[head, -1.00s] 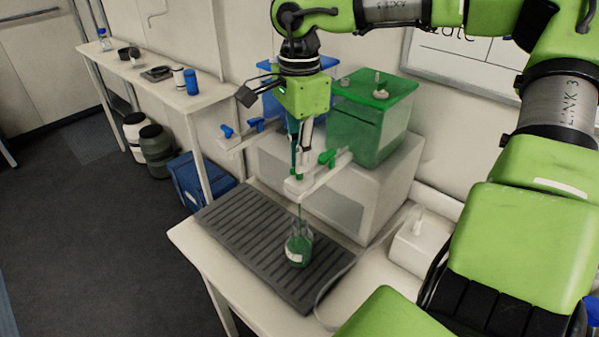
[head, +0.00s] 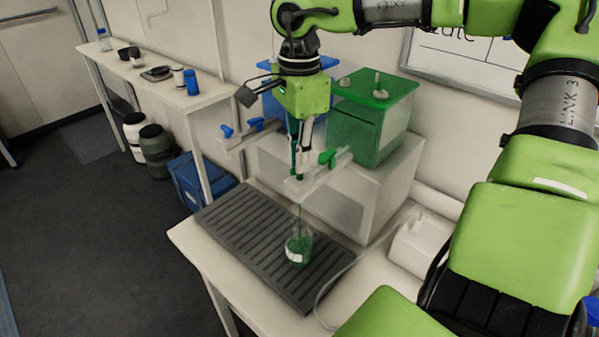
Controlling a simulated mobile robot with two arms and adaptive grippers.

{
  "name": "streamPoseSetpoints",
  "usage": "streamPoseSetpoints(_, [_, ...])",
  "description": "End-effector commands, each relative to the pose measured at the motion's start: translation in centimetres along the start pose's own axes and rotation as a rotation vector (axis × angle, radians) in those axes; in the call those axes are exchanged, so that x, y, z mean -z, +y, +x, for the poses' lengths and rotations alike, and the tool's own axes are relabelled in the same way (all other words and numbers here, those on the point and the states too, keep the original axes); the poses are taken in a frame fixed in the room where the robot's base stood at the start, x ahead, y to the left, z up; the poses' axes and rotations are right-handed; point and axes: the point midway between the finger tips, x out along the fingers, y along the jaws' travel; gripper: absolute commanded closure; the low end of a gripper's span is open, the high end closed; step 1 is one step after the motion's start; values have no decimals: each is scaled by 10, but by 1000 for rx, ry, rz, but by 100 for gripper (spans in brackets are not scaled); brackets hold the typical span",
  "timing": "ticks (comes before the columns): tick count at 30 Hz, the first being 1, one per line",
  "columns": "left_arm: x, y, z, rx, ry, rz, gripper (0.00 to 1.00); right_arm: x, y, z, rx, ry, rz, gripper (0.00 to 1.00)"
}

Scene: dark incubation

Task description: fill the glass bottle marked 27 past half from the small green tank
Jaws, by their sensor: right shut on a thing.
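The green tank (head: 365,135) stands on a pale box at the back, with a pale tap bar (head: 335,172) reaching forward. A green tap handle (head: 327,157) shows on the bar. My right gripper (head: 299,172) points down at the bar's front end, its fingers shut on a front green tap handle (head: 298,178), mostly hidden by them. A thin green stream falls from the bar's end into the glass bottle (head: 299,248). The bottle stands upright on the drip tray, with green liquid inside and a white label whose number I cannot read. My left gripper is not in view.
The dark slatted drip tray (head: 250,232) lies on the pale table (head: 195,243). A blue tank (head: 283,108) with blue tap handles (head: 256,124) stands left of the green one. A small white box (head: 415,245) is at the right. The tray's left part is clear.

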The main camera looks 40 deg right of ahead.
Motion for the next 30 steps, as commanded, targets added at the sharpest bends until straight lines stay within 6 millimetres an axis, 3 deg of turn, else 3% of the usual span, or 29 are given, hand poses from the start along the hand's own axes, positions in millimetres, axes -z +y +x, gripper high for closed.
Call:
streamPoseSetpoints(5, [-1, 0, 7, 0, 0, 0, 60, 0, 0, 2, 2, 3, 77, 100])
streamPoseSetpoints(30, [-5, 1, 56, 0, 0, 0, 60, 0, 0, 2, 4, 1, 1102, 100])
